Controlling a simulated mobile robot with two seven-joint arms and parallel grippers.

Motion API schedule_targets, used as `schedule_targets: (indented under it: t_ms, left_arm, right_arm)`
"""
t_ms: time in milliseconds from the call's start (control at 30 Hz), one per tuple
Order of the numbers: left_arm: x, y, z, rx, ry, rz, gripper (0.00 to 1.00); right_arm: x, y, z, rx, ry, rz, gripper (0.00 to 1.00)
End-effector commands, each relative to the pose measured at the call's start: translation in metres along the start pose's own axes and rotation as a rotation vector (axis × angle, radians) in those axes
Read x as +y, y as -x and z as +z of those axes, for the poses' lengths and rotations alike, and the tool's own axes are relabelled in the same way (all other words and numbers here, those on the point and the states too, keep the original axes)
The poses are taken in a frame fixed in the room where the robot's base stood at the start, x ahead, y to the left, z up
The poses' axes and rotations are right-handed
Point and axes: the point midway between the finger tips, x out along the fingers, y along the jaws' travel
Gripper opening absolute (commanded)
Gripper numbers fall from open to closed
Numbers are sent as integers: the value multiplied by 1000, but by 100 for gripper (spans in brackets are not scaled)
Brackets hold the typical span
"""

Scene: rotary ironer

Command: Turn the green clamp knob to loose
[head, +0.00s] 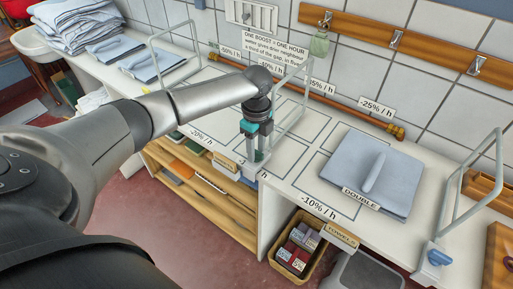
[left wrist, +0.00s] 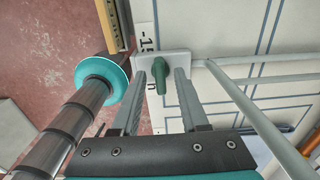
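The green clamp knob (left wrist: 160,74) sits on a pale clamp plate (left wrist: 184,60) at the counter's front edge in the left wrist view. Its grip looks elongated and points roughly along my fingers. My left gripper (left wrist: 161,82) is open, with one finger on each side of the knob and a visible gap to both. In the head view my left gripper (head: 256,153) points down at the counter edge and mostly hides the knob. My right gripper is not in view.
A wire frame (head: 292,105) rises beside the clamp. A folded grey cloth (head: 400,170) lies to the right, and another frame with a blue clamp knob (head: 437,258) stands beyond it. Below the counter are shelves (head: 205,190) and a towel basket (head: 275,262).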

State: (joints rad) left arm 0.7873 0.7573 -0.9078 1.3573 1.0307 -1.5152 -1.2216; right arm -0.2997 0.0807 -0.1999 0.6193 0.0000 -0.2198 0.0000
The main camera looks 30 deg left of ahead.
Motion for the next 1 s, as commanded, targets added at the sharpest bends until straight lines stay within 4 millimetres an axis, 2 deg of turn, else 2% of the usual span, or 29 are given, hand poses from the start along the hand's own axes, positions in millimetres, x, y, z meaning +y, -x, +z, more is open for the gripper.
schedule_targets:
  t_ms: [67, 367, 800, 1000]
  left_arm:
    - [0, 0, 0, 0, 0, 0, 34]
    - [0, 0, 0, 0, 0, 0, 0]
    - [0, 0, 0, 0, 1, 1, 0]
    - [1, 2, -1, 1, 31, 3, 0]
  right_arm:
    - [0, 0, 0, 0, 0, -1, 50]
    - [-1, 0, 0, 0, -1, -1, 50]
    - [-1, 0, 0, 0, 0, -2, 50]
    - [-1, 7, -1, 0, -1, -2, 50]
